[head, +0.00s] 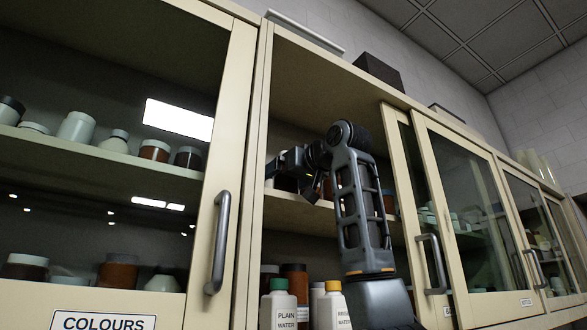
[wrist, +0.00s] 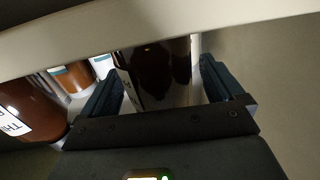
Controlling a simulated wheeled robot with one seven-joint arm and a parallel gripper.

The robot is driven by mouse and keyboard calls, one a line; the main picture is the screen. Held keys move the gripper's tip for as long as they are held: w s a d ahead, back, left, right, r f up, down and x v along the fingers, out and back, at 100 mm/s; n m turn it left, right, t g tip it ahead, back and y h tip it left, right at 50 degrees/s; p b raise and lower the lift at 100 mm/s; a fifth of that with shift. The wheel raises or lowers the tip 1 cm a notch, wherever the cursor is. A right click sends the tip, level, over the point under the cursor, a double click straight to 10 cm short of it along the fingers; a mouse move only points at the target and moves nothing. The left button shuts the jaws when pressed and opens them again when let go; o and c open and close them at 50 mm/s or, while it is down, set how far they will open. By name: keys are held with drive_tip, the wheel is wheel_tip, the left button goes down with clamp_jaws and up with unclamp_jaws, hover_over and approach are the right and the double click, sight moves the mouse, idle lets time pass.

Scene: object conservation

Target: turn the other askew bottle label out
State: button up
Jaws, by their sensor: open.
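In the wrist view a dark brown bottle (wrist: 160,65) stands between the two fingers of my gripper (wrist: 158,80). The fingers are open, one on each side of it; I cannot tell whether either touches. Part of a pale label shows low on its left side, turned away from straight out. A reddish-brown bottle (wrist: 28,108) with a white label is just left of the gripper. In the head view my gripper (head: 284,168) reaches into the open cabinet bay at the upper shelf, and my arm hides much of that shelf.
A pale shelf edge (wrist: 150,35) crosses the wrist view close to the fingers. More brown and white containers (wrist: 75,78) stand behind. Below are a PLAIN WATER bottle (head: 278,308) and a yellow-capped bottle (head: 332,309). Glass doors with handles (head: 218,245) flank the bay.

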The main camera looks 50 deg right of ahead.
drive_tip(key=shift+w+d, duration=0.1)
drive_tip(key=shift+w, duration=0.55)
drive_tip(key=shift+c, duration=0.3)
drive_tip(key=c, duration=1.2)
drive_tip(key=o, duration=1)
drive_tip(key=shift+o, duration=0.2)
drive_tip(key=shift+y, duration=0.3)
